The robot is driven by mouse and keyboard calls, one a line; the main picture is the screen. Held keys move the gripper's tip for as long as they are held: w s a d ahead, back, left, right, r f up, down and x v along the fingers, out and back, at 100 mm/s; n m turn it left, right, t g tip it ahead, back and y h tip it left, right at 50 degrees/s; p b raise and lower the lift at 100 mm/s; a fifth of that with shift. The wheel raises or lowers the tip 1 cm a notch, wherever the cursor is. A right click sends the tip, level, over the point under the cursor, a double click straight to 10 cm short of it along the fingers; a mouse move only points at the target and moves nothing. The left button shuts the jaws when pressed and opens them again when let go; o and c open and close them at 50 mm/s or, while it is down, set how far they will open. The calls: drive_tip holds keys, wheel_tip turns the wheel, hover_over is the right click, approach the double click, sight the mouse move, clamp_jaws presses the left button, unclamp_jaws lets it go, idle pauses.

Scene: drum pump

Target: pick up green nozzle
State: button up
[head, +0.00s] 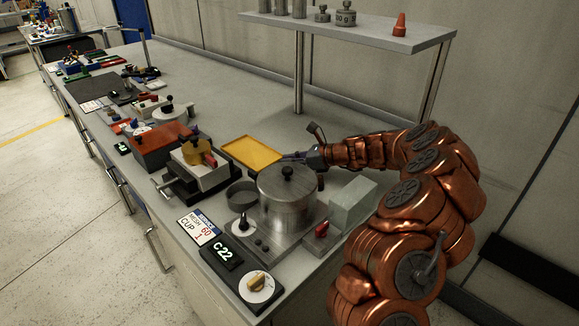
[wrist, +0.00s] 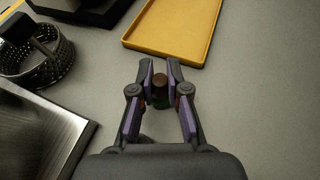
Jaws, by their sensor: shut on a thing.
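My gripper (wrist: 160,78) is shut on a small upright piece, the green nozzle (wrist: 160,102), in the wrist view. Its round top looks brown, and a little dark green shows below, between the fingers. The fingers hide most of its sides. In the head view my gripper (head: 297,157) is low over the bench, behind the steel pot and just right of the yellow tray. The nozzle cannot be made out there.
The yellow tray (head: 250,153) lies ahead and also shows in the wrist view (wrist: 178,28). The lidded steel pot (head: 287,211) stands close in front. A mesh basket (wrist: 38,66) is at left. A pale block (head: 352,204) is right of the pot. Bare bench lies behind the tray.

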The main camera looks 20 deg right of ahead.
wheel_tip(320, 180, up, 10)
drive_tip(key=shift+r, duration=0.1)
idle(0.7)
idle(0.7)
